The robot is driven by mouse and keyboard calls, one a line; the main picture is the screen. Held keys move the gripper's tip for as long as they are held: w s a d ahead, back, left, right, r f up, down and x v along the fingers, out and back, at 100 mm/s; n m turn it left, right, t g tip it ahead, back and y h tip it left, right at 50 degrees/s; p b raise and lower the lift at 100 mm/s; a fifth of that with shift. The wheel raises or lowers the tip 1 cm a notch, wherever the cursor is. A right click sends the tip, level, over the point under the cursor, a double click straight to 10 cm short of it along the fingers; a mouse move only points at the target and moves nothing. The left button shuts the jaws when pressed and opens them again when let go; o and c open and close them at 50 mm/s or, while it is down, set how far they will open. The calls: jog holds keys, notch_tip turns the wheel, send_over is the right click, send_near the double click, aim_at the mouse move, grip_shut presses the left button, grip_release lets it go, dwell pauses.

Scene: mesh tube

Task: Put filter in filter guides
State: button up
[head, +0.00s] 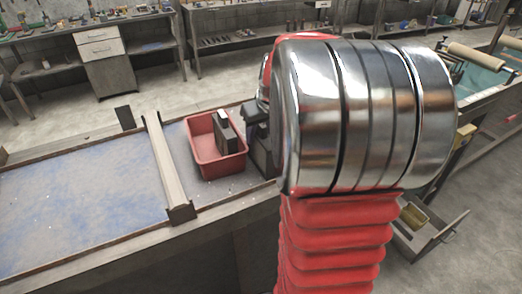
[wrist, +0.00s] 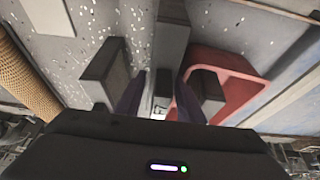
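A dark grey slab-like block (head: 226,131), which looks like the filter, stands upright in the red bin (head: 207,167). A paler narrow face shows on its upper edge. The wrist view shows the red bin (wrist: 240,72) at right, with a dark block (wrist: 208,88) at its near side.
A wooden bar (head: 165,165) crosses the bench left of the bin. A bluish bench surface (head: 75,205) lies clear beyond it. A tan mesh tube (wrist: 18,78) lies at the left of the wrist view.

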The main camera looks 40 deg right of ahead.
grip_shut()
dwell(0.5)
notch_tip(320, 180, up, 10)
jog(key=shift+r, duration=0.1)
dwell(0.5)
dwell(0.4)
